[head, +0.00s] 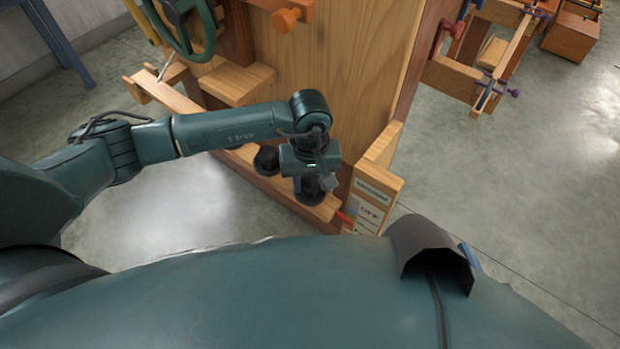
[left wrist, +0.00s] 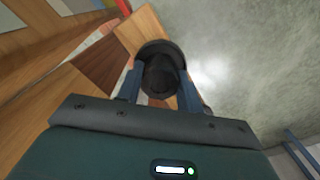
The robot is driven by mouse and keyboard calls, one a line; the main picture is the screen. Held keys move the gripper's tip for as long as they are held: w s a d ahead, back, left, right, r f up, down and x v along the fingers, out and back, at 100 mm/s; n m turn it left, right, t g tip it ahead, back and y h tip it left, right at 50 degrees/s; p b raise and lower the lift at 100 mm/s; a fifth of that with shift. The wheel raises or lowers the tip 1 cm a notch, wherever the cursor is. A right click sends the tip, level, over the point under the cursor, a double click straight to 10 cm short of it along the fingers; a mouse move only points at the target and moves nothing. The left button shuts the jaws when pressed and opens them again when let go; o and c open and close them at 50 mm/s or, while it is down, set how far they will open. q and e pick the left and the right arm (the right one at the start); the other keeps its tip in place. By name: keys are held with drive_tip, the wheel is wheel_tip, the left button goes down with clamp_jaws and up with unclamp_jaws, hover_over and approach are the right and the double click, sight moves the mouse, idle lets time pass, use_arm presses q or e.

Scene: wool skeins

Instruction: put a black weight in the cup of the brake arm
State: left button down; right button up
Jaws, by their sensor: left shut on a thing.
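My left gripper (head: 311,178) is shut on a black weight (head: 311,193) at the front ledge of the wooden machine. In the left wrist view the weight (left wrist: 160,72) sits between the two fingers of the gripper (left wrist: 158,84), with its wide dark end beyond them. I cannot tell whether it still touches the ledge. A second black weight (head: 266,159) stands on the ledge (head: 240,153), left of the gripper. A wooden arm (head: 165,93) runs out at the machine's left; I cannot tell if it is the brake arm. No cup can be made out. My right gripper is out of view.
The machine's tall wooden panel (head: 345,75) rises just behind the gripper. A dark green handwheel (head: 187,30) and an orange knob (head: 287,20) are on its upper part. A label card (head: 370,205) is right of the ledge.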

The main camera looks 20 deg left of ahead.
sight(310, 181)
use_arm(q)
drive_tip(key=c, duration=1.3)
unclamp_jaws()
drive_tip(key=o, duration=0.5)
drive_tip(key=shift+c, duration=0.2)
wheel_tip(310, 181, up, 13)
drive_tip(key=p, duration=0.1)
drive_tip(key=shift+r+p, duration=0.15)
drive_tip(key=shift+p, duration=0.15)
drive_tip(key=shift+s, duration=0.1)
